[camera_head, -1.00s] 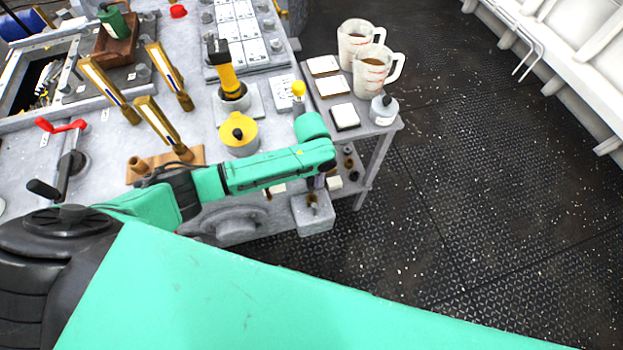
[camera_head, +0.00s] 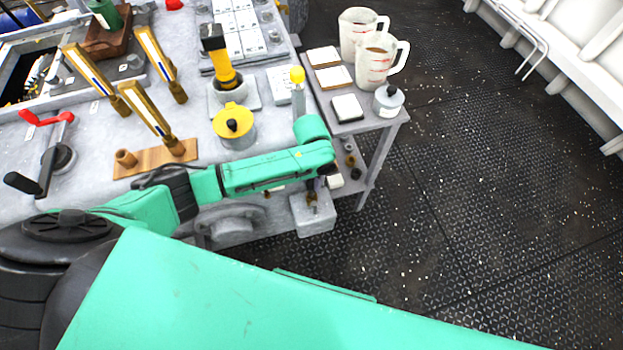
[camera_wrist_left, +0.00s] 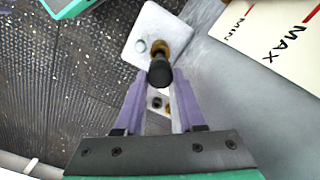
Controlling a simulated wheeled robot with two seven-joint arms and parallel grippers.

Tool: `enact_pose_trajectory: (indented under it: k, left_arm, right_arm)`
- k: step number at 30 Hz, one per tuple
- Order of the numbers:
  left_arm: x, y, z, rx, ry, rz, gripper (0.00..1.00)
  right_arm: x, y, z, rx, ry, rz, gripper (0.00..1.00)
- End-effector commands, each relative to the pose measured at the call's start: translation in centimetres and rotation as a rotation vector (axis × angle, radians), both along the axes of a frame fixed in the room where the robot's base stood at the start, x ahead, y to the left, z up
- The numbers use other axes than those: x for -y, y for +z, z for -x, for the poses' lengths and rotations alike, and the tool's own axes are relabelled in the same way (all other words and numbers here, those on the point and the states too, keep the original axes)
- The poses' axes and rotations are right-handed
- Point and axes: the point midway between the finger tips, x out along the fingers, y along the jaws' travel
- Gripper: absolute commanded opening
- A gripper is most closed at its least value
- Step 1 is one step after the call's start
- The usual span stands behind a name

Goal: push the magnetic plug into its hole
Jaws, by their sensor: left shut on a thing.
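My left gripper (camera_head: 321,184) points down beside the front of the bench, under the wrist of my teal arm. In the left wrist view its purple fingers (camera_wrist_left: 162,86) are shut on the magnetic plug (camera_wrist_left: 160,73), which shows a round black end. A brass part shows just beyond this black end; I cannot tell whether it belongs to the plug or the hole. Behind it is a pale block (camera_wrist_left: 133,52), which in the head view is a grey block (camera_head: 313,222) at the bench front. The hole itself is not clearly visible. My right gripper is out of view.
A small side table (camera_head: 368,124) holds two measuring jugs (camera_head: 376,62) and a grey-capped bottle (camera_head: 388,100). The dark floor (camera_head: 470,170) at right is clear.

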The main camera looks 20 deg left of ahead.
Motion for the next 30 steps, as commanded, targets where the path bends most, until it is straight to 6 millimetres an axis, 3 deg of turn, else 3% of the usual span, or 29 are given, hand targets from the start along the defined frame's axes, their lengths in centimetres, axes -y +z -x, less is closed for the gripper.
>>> enact_pose_trajectory:
  k: [30]
  left_arm:
    - [0.0, -2.1, 0.0, 0.000, 0.000, 0.000, 0.00]
  right_arm:
    - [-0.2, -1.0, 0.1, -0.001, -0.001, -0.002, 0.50]
